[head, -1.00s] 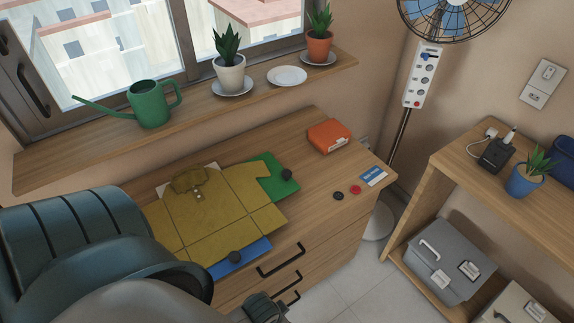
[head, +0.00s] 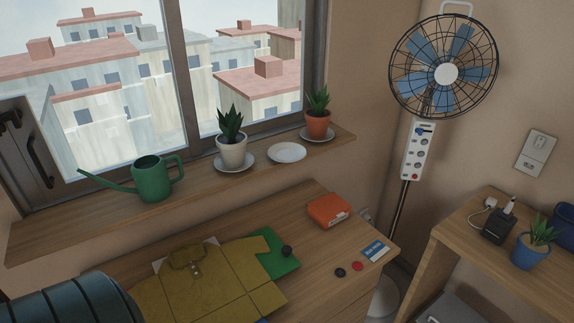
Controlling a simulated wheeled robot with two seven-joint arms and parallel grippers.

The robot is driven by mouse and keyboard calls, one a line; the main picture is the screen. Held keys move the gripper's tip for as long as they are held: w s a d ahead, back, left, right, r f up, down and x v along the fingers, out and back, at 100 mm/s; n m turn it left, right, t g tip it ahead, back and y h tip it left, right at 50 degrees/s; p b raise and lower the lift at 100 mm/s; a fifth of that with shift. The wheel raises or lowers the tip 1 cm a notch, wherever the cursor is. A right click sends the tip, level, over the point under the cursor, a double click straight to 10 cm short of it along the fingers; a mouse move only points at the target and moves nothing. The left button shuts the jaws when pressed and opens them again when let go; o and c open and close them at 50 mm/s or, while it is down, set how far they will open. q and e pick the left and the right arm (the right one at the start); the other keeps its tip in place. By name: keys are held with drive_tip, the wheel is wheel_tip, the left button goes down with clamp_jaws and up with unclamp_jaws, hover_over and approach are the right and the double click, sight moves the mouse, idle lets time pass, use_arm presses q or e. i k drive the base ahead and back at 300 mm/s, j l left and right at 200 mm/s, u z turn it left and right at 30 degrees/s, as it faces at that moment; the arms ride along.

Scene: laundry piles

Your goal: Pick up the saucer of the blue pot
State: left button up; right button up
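The blue pot (head: 529,253) with a spiky green plant stands on the wooden shelf at the right, with no saucer visible under it. An empty white saucer (head: 287,152) lies on the windowsill between two potted plants. The white pot (head: 232,152) stands on its own saucer (head: 234,163), and the orange pot (head: 318,124) stands on another saucer (head: 319,136). Part of my arm shows at the lower left. Neither of my grippers is in view.
A green watering can (head: 153,180) stands on the windowsill (head: 60,225) at the left. Below, the dresser top holds a mustard shirt (head: 205,285), an orange box (head: 329,211) and small discs. A fan (head: 445,75) stands in the corner. A black charger (head: 497,227) sits beside the blue pot.

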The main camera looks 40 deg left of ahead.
sight(281, 152)
drive_tip(key=u, duration=0.5)
drive_tip(key=i+l+u, duration=0.1)
drive_tip(key=u, duration=0.4)
drive_tip(key=i+u, duration=0.1)
drive_tip(key=u, duration=0.35)
drive_tip(key=l+u, duration=0.1)
drive_tip(key=u, duration=0.4)
drive_tip(key=i+l+u, duration=0.1)
drive_tip(key=l+u, duration=0.85)
drive_tip(key=l, duration=0.2)
drive_tip(key=l+u, duration=0.1)
drive_tip(key=l, duration=1)
drive_tip(key=k, duration=0.05)
